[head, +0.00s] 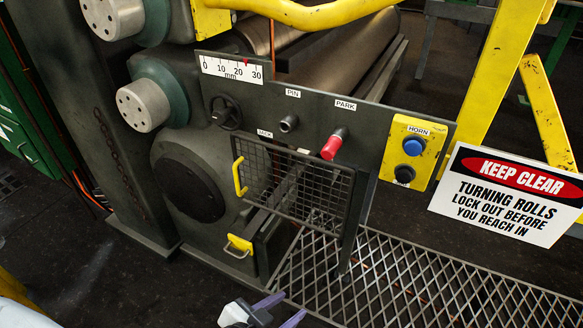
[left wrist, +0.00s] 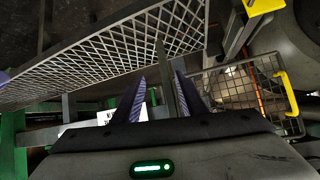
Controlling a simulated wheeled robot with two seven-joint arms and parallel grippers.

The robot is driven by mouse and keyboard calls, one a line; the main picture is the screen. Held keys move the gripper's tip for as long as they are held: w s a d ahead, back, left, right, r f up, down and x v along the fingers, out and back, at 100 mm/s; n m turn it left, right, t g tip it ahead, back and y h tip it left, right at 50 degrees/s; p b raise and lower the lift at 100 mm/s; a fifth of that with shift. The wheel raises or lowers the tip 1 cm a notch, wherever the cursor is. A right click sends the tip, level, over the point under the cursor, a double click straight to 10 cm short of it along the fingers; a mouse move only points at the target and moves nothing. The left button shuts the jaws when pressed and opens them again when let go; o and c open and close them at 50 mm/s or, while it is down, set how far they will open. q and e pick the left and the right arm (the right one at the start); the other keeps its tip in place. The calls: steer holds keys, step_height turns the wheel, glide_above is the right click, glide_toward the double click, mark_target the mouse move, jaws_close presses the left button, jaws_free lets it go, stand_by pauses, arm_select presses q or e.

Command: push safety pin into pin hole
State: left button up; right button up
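The red-handled safety pin (head: 334,144) sits in the panel under the PARK label. The pin hole (head: 289,124) is a dark round socket under the PIN label, to the left of the red pin, with nothing in it. My left gripper (head: 292,303) is low at the bottom of the head view, well below the panel and in front of the walkway grating. Its two purple fingers are apart. In the left wrist view the fingers (left wrist: 160,76) are spread, with a grey post seen between them; I cannot tell how far off it is. My right gripper is not in view.
A mesh guard (head: 295,180) with a yellow handle hangs below the panel. A yellow HORN box (head: 412,150) and a KEEP CLEAR sign (head: 512,192) stand to the right. A handwheel (head: 225,113) and rolls are at left. Metal grating (head: 430,285) lies below.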

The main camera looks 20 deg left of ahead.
mark_target(326, 155)
arm_select(q)
steer(key=w+r+m+t+b, duration=0.1)
steer(key=w+r+t, duration=0.1)
steer(key=w+r, duration=0.3)
steer(key=w+r+m+t+y+b, duration=0.1)
steer(key=w+r+t, duration=0.2)
steer(key=r, duration=1.1)
steer(key=w+r+t+b, duration=0.1)
steer(key=w+r+t, duration=0.1)
steer(key=w+r, duration=0.5)
step_height(326, 155, up, 2)
steer(key=shift+a+r+m+y, duration=0.15)
steer(key=shift+r+m+y, duration=0.1)
steer(key=shift+m+y, duration=0.15)
steer(key=w, duration=0.4)
steer(key=shift+w, duration=1.35)
jaws_close()
jaws_free()
